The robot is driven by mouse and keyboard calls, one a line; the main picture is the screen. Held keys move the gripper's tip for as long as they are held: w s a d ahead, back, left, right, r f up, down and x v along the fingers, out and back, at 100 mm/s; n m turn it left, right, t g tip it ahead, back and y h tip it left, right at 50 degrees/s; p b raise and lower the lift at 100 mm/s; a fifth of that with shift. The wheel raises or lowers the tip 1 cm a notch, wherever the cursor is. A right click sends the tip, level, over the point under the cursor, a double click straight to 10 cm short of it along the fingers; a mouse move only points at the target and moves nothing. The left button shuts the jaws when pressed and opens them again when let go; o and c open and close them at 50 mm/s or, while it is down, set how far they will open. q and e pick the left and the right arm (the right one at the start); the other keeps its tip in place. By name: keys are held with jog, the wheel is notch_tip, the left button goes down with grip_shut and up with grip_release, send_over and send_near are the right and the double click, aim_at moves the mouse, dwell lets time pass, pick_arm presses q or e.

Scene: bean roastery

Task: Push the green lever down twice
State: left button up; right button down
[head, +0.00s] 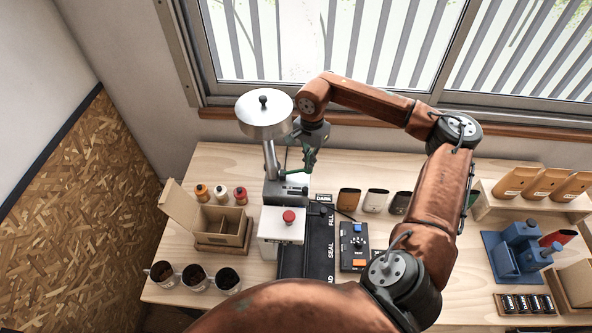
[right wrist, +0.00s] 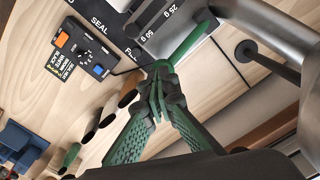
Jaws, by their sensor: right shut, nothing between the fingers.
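The green lever (head: 291,172) sticks out from the grey body of the hopper machine (head: 281,190). In the right wrist view the lever (right wrist: 192,44) is a long green bar beside a scale plate marked in grams. My right gripper (head: 310,162) is at the lever's right end, its fingers pointing down. In the right wrist view its green fingertips (right wrist: 158,86) are closed together, empty, and overlap the lever's near end. I cannot tell whether they touch it. My left gripper is not in view.
A silver hopper (head: 264,116) stands above the machine. A white box with a red button (head: 288,217) and a button panel (head: 356,245) are in front. Coffee bags (head: 376,200) stand right. A cardboard box (head: 218,222) and metal cups (head: 195,276) are left.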

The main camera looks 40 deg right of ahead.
jog(key=shift+f+b, duration=0.95)
jog(key=shift+f, duration=0.6)
jog(key=shift+r, duration=0.1)
jog(key=shift+r+p, duration=1.7)
jog(key=shift+r, duration=1.35)
notch_tip(320, 180, up, 5)
jog(key=n, duration=0.6)
jog(key=shift+w+a+f+b, duration=0.1)
jog(key=shift+w+f+b, duration=0.05)
jog(key=shift+f+b, duration=1.15)
jog(key=shift+w+f+b, duration=0.1)
jog(key=shift+f+b, duration=0.65)
jog(key=shift+f, duration=1.05)
